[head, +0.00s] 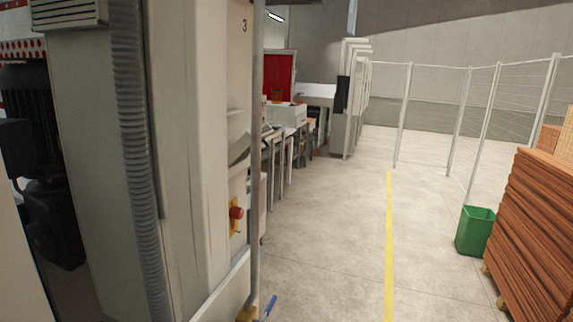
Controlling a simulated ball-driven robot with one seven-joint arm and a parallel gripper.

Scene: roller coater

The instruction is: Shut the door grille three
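A tall cream machine housing (185,120) fills the left of the head view, close to me. A small number 3 (244,26) is marked high on its narrow side panel. A red emergency stop button (236,212) sits lower on the same panel. I cannot make out a door grille marked three, or whether one stands open. Wire mesh fence panels (430,110) stand on grey posts farther back and to the right. My gripper is not in view.
A grey ribbed hose (133,150) runs down the housing. A yellow line (389,240) marks the clear concrete floor. A green bin (476,231) and stacked brown boards (545,215) stand at right. Benches (285,125) line the back left. A small blue object (270,306) shows at the bottom.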

